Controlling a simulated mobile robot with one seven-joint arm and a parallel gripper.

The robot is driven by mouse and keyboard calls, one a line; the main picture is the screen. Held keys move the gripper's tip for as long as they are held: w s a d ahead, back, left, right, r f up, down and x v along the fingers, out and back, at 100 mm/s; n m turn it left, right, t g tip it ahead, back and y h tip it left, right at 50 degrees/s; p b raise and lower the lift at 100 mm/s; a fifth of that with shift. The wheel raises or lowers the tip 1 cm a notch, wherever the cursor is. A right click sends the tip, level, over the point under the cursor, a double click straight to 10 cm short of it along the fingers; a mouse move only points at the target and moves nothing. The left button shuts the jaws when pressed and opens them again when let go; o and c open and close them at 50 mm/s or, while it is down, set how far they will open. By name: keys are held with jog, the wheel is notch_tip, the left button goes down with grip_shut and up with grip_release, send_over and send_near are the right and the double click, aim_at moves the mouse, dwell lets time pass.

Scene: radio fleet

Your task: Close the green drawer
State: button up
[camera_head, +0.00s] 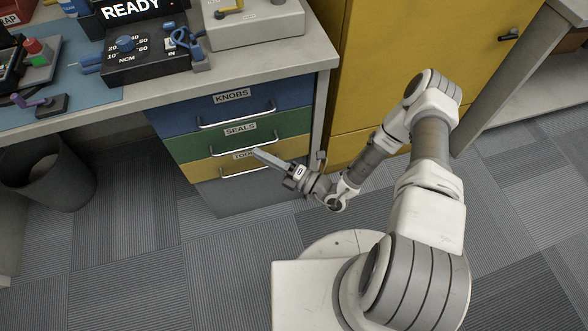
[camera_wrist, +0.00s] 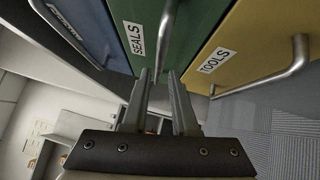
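The green drawer (camera_head: 282,125), labelled SEALS, sits between the blue and yellow drawers in the cabinet under the bench. How far it stands out from its neighbours is hard to tell. Its metal handle (camera_head: 222,151) runs across the front and also shows in the wrist view (camera_wrist: 166,32). My gripper (camera_head: 256,153) is just in front of the drawers, near the green handle and over the TOOLS label. In the wrist view my gripper (camera_wrist: 158,76) has its two fingers apart, pointing at the green front (camera_wrist: 192,25), with the handle lined up with the gap. Contact cannot be made out.
The blue KNOBS drawer (camera_head: 180,117) is above and the yellow TOOLS drawer (camera_head: 205,172) below. A yellow cabinet (camera_head: 415,55) stands to the right. A dark bin (camera_head: 50,185) is on the floor at left.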

jog(key=p+v, duration=0.1)
jog(key=v, duration=1)
jog(key=shift+s+d, duration=0.15)
jog(key=shift+s, duration=0.1)
jog(key=s+d+r+m+g+h, duration=0.1)
jog(key=s+d+r+m+h, duration=0.35)
jog(key=r+m, duration=0.8)
jog(key=s+d+r+m+g+h, duration=0.2)
jog(key=r+m+h, duration=0.6)
jog(key=r, duration=0.7)
jog(key=s+d+r+m+g+h, duration=0.1)
jog(key=s+d+r+m+h, duration=0.25)
jog(key=r+m, duration=0.9)
notch_tip(320, 180, up, 22)
jog(key=n+p, duration=0.1)
jog(key=p, duration=2)
jog(key=shift+w+n+h, duration=0.3)
jog(key=shift+h, duration=0.1)
